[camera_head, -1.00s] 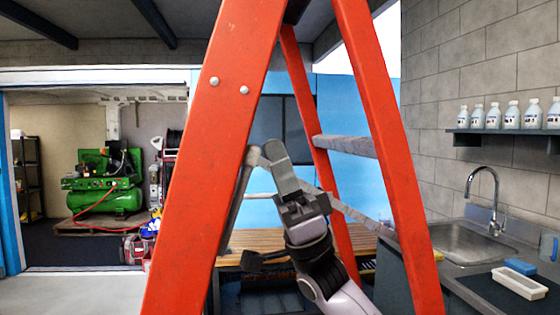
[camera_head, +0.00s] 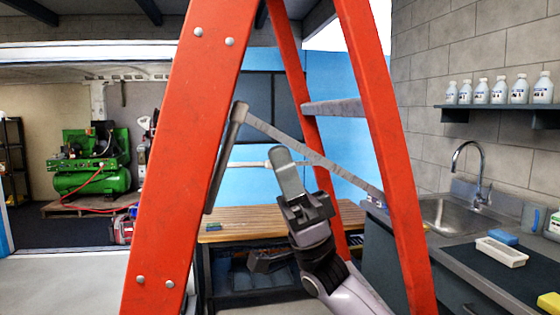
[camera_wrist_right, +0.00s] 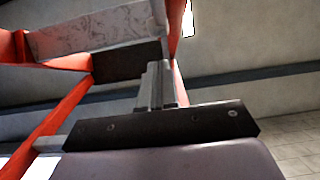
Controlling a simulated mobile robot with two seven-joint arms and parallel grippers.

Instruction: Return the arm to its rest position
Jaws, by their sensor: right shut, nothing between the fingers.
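My right gripper (camera_head: 287,172) shows in the head view in front of the gap between the legs of the orange stepladder (camera_head: 183,150). Its fingers are shut with nothing between them, and they point up. The fingers also show in the right wrist view (camera_wrist_right: 157,86), below a grey ladder step (camera_wrist_right: 95,32) and close to the orange rails. The right arm comes in from the bottom right. My left gripper is not in view.
The ladder's grey brace (camera_head: 310,155) crosses behind the gripper. A wooden-topped workbench (camera_head: 255,222) stands behind. At right are a sink (camera_head: 450,215), a white tray (camera_head: 501,252) and a bottle shelf (camera_head: 500,108). A green compressor (camera_head: 90,180) is at far left.

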